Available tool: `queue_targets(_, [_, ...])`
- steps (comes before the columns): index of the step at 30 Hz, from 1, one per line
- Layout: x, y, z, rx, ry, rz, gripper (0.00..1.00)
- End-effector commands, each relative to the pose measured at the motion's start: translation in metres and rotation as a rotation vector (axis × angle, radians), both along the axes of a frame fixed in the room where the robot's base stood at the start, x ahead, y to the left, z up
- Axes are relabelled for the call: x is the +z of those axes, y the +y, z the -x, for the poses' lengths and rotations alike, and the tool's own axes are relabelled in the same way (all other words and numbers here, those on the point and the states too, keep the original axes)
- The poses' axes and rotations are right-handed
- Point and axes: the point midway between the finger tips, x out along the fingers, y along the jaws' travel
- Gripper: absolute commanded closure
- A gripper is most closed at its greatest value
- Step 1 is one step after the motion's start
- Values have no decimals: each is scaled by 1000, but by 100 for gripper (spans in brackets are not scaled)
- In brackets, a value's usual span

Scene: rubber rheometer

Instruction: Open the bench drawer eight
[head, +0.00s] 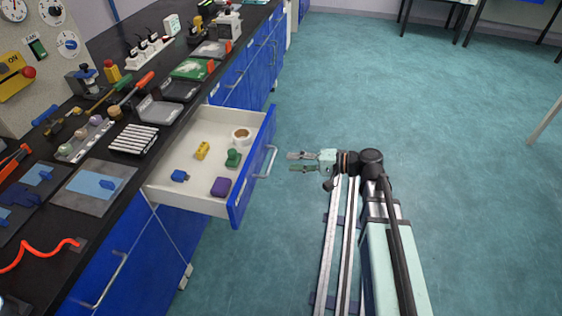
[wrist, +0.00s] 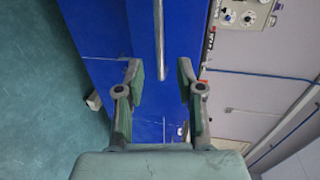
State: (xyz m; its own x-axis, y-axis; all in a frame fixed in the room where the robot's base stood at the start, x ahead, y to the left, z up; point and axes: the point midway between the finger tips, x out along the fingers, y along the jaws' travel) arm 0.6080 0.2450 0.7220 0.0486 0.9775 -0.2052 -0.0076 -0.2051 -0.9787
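A blue-fronted bench drawer (head: 192,203) stands pulled out from under the black bench in the head view; no number is readable on it. Inside lie a yellow block, a blue piece, a green piece, a purple block and a tape roll. Its silver bar handle (head: 267,161) faces my gripper (head: 290,161). My gripper is open and empty, a short way to the right of the handle and apart from it. In the wrist view, the open fingers (wrist: 159,72) point at the blue front, and a silver bar handle (wrist: 160,38) lines up with the gap between them.
The black bench top (head: 120,173) holds trays, tools, a red coiled cord (head: 42,254) and a power strip (head: 150,46). More closed blue fronts (head: 235,82) run along the bench on both sides of the open drawer.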

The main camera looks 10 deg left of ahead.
Motion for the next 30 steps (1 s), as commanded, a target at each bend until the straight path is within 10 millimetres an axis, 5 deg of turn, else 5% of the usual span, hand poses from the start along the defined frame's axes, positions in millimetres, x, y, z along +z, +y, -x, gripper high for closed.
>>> queue_targets(9, [7,-36,2,-1,0,0,63])
queue_targets(26, [8,-38,2,-1,3,0,63])
queue_targets(30, [-11,-44,0,-23,14,92,63])
